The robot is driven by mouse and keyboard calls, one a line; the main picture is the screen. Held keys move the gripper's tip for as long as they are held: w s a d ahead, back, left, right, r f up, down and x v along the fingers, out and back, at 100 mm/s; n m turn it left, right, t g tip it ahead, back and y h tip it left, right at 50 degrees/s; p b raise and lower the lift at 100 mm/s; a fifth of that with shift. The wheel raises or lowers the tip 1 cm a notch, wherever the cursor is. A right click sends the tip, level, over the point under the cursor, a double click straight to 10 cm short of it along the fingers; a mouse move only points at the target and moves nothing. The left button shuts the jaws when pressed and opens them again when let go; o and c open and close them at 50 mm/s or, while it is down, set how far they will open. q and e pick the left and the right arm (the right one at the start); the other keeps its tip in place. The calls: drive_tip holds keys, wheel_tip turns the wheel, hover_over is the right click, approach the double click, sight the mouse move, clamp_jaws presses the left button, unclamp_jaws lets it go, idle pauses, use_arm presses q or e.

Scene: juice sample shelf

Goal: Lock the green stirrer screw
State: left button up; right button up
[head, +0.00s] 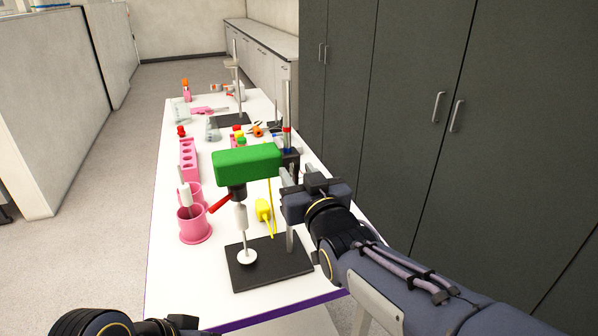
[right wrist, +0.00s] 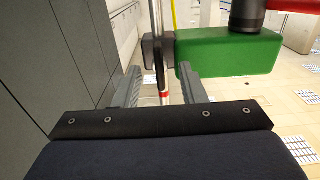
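The green stirrer (head: 247,163) is mounted on a metal stand with a dark base plate (head: 270,264). Its white shaft hangs down to a round white foot. In the right wrist view the green body (right wrist: 228,55) sits right of the upright rod (right wrist: 160,20), with a dark clamp block (right wrist: 158,50) at the rod. I cannot make out a separate screw. My right gripper (head: 288,180) is at the stirrer's right end. Its fingers (right wrist: 160,88) are spread on either side of the rod and hold nothing. Part of my left arm and gripper (head: 172,325) shows at the bottom edge, cut off.
Left of the stirrer stand pink cups (head: 194,226) and a pink tube rack (head: 188,160). A yellow item (head: 264,212) lies behind the white shaft. A second stand (head: 232,118) and glassware stand farther back. Dark cabinets (head: 420,110) rise right of the table.

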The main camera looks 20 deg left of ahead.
drive_tip(key=shift+w+a, duration=0.15)
drive_tip(key=shift+w, duration=0.1)
clamp_jaws()
